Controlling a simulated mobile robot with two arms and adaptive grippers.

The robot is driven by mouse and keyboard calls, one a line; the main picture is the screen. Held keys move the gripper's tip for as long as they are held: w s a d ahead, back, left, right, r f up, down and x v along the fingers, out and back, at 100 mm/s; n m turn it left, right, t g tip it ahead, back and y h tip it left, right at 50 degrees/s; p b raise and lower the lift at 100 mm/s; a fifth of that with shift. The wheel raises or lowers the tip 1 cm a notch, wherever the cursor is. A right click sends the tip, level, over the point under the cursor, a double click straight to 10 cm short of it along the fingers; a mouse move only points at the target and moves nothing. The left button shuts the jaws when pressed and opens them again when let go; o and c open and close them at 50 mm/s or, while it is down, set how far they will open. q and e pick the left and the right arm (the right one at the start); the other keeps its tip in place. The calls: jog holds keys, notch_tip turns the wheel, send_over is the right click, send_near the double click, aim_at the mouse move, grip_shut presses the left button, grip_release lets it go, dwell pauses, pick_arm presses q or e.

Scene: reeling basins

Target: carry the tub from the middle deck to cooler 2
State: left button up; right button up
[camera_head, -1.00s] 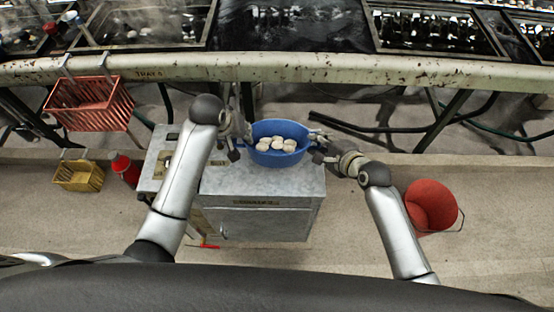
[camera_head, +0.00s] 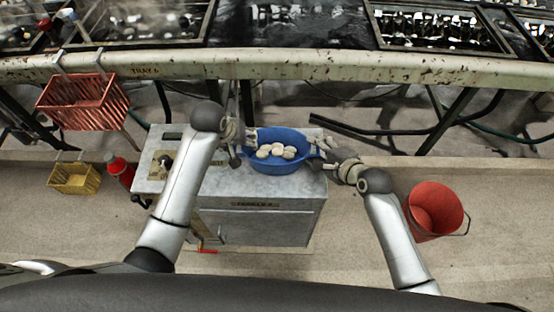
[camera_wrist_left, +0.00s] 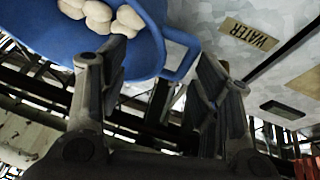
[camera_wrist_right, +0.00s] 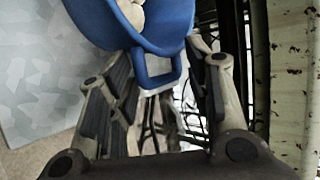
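The tub is a blue oval basin (camera_head: 273,166) with several pale round lumps inside, over the back right of a grey cabinet top. It also shows in the left wrist view (camera_wrist_left: 52,35) and the right wrist view (camera_wrist_right: 150,22). My left gripper (camera_head: 243,143) is at its left end; its spread fingers (camera_wrist_left: 160,55) are beside the tub's loop handle. My right gripper (camera_head: 322,150) is at the right end, its spread fingers (camera_wrist_right: 165,60) either side of the other handle, with a gap visible. Whether the tub rests on the cabinet cannot be told.
The grey cabinet (camera_head: 270,228) bears a WATER plate (camera_wrist_left: 249,34). A long stained beam (camera_head: 300,68) runs behind it. A red basket (camera_head: 83,104) hangs left, above a yellow basket (camera_head: 75,178) and red bottle (camera_head: 121,172). A red bucket (camera_head: 435,210) stands right.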

pick_arm(q)
jog(key=shift+a, duration=0.15)
pick_arm(e)
jog(key=shift+d, duration=0.1)
jog(key=shift+s+d+r, duration=0.25)
jog(key=shift+s+d, duration=0.05)
jog(key=shift+s, duration=0.05)
pick_arm(q)
jog(key=v, duration=1.2)
pick_arm(e)
jog(key=v, duration=1.1)
